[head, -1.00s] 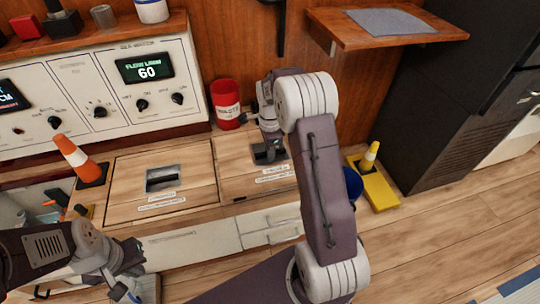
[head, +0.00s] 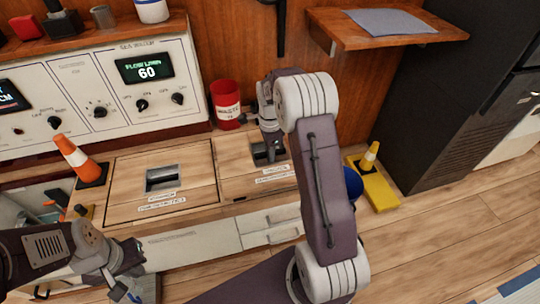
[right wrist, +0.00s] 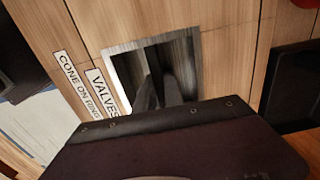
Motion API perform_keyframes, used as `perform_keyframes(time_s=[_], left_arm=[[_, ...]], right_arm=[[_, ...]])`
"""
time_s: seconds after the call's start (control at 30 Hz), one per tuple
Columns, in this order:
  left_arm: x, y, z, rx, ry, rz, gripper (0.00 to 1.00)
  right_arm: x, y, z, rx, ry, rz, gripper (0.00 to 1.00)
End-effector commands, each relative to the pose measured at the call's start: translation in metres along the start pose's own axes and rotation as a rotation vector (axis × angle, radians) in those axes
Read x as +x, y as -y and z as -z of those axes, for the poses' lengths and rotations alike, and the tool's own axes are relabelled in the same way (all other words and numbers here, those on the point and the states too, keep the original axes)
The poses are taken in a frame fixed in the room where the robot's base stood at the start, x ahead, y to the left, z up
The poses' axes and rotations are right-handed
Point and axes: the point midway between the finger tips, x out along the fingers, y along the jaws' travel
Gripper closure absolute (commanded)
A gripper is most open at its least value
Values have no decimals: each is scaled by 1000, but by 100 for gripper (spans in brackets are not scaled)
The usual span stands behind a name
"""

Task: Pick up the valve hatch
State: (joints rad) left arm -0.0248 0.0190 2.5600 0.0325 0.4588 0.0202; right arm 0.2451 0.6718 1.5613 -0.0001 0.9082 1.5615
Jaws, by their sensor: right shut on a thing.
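The valve hatch (head: 236,164) is a square wooden panel in the countertop, with a recessed metal handle and a white label at its front edge. It looks flush with the counter. In the right wrist view its label reads "VALVES" and its metal-framed handle recess (right wrist: 157,76) is in the middle. My right gripper (head: 268,155) points down into that recess and is shut on the handle; the arm and gripper body hide part of the hatch. My left gripper (head: 128,288) is low at the left, in front of the counter, away from the hatch; its finger opening is unclear.
A second hatch (head: 128,187) lies left of the valve hatch. An orange cone (head: 76,155) stands at the counter's left, and a red canister (head: 226,104) behind the hatches. A control panel (head: 90,90) backs the counter. A yellow block with a cone (head: 376,189) is at the right.

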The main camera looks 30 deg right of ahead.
Motion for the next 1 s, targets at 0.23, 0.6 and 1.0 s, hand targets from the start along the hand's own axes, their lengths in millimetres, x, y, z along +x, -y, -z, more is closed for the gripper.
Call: perform_keyframes(time_s=[0.23, 0.6, 1.0], left_arm=[[-3, 0, 0, 0, 0, 0, 100], [-35, -1, 4, 0, 0, 0, 100], [-62, -1, 6, 0, 0, 0, 100]], right_arm=[[-5, 0, 0, 0, 0, 2, 100], [-46, 2, 0, 0, 0, 5, 100], [-83, -59, -1, 0, 0, 2, 100]])
